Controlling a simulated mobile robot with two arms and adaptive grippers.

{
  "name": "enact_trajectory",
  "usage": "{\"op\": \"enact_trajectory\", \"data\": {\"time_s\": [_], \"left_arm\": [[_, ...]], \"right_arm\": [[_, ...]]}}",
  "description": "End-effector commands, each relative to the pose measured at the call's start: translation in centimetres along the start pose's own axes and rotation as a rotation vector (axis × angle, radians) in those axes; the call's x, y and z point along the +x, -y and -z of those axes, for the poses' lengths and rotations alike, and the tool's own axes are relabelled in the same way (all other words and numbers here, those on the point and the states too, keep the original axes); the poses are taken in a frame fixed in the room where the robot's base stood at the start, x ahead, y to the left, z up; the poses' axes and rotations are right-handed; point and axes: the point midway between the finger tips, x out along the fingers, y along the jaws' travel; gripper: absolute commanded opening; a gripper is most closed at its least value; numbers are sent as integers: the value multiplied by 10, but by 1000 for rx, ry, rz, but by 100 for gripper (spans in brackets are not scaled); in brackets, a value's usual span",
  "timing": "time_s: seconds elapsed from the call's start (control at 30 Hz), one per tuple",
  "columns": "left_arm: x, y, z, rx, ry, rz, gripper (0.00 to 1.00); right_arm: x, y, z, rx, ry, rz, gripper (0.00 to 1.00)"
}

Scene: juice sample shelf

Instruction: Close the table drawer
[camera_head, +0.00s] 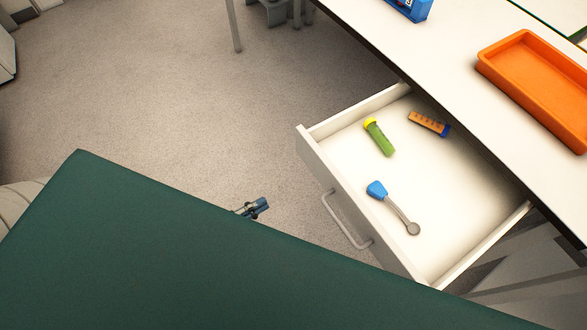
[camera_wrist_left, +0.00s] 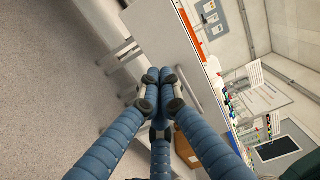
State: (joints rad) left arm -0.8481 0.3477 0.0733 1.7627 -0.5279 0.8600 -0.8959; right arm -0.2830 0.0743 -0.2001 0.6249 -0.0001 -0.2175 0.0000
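The table drawer (camera_head: 312,160) is pulled far out from under the white table in the head view, its front panel facing lower left with a bar handle (camera_head: 343,220). Inside lie a green tube with a yellow cap (camera_head: 380,138), an orange tube with a blue cap (camera_head: 428,123) and a blue-handled spoon (camera_head: 395,205). My left gripper (camera_head: 258,206) is left of the handle and apart from it; most of its arm is hidden. In the left wrist view its blue fingers (camera_wrist_left: 158,76) meet at the tips, empty, with a white panel beyond them. My right gripper is not in view.
The white table top (camera_head: 455,60) holds an orange tray (camera_head: 530,85) and a blue container (camera_head: 412,8) near its edge. Grey floor (camera_head: 180,100) lies open left of the drawer. The lower left of the head view is blocked by a dark green surface.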

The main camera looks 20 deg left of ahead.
Motion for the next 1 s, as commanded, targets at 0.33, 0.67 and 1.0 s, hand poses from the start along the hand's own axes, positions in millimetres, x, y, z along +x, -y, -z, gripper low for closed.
{"op": "enact_trajectory", "data": {"time_s": [0.33, 0.67, 1.0], "left_arm": [[52, 8, 1, 11, -6, 12, 0], [117, 8, 1, 8, -5, 10, 0], [140, 4, 2, 7, -5, 6, 0]], "right_arm": [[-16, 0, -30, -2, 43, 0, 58], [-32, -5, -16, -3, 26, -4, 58], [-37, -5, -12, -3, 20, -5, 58]]}}
